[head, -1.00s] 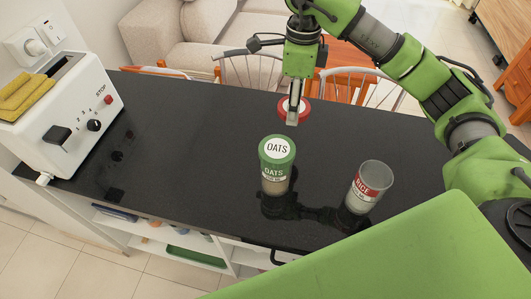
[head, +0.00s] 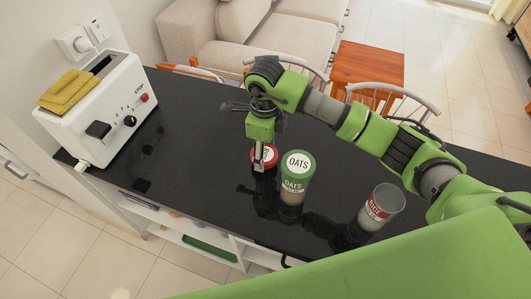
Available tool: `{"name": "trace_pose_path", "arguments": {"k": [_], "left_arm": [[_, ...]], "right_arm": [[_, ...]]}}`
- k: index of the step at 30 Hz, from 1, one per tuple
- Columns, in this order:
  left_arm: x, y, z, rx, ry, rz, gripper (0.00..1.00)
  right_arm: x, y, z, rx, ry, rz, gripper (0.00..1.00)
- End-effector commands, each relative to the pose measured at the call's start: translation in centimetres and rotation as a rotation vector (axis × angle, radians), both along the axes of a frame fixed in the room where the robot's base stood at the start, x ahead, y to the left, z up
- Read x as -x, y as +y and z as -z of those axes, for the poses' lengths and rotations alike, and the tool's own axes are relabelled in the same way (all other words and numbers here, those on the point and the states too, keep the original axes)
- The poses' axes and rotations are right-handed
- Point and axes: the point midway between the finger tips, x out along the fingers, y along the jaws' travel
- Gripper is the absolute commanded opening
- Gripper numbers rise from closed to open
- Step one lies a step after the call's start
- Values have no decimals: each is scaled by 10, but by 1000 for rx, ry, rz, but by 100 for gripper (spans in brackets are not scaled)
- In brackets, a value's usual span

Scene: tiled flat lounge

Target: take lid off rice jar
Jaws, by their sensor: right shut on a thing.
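The rice jar (head: 379,207) stands upright on the black counter at the right, clear with a red label, and its top is open. The red lid (head: 270,157) is at my right gripper (head: 259,164), left of the oats jar and well away from the rice jar. My right gripper points down and is shut on the lid. Whether the lid touches the counter is hard to tell. The oats jar (head: 297,178) has a green lid and stands upright just right of the gripper. My left gripper is not in view.
The black counter (head: 190,150) is clear between toaster and gripper. Chairs, an orange side table (head: 366,68) and a sofa (head: 280,40) are behind it.

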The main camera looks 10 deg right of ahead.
Motion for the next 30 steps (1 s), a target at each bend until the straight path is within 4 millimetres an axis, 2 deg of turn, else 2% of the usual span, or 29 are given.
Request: {"name": "trace_pose_path", "arguments": {"k": [1,4,17,18,20,30], "left_arm": [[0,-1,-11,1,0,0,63],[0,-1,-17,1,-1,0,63],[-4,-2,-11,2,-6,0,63],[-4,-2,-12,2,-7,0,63],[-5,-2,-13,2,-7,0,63],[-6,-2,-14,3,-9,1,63]], "right_arm": [[2,-2,5,2,8,4,27],[2,-2,18,2,6,4,27],[0,-2,29,2,1,2,27],[0,-2,28,2,1,2,58],[0,-2,28,2,1,2,70],[0,-2,26,2,1,2,70]]}}
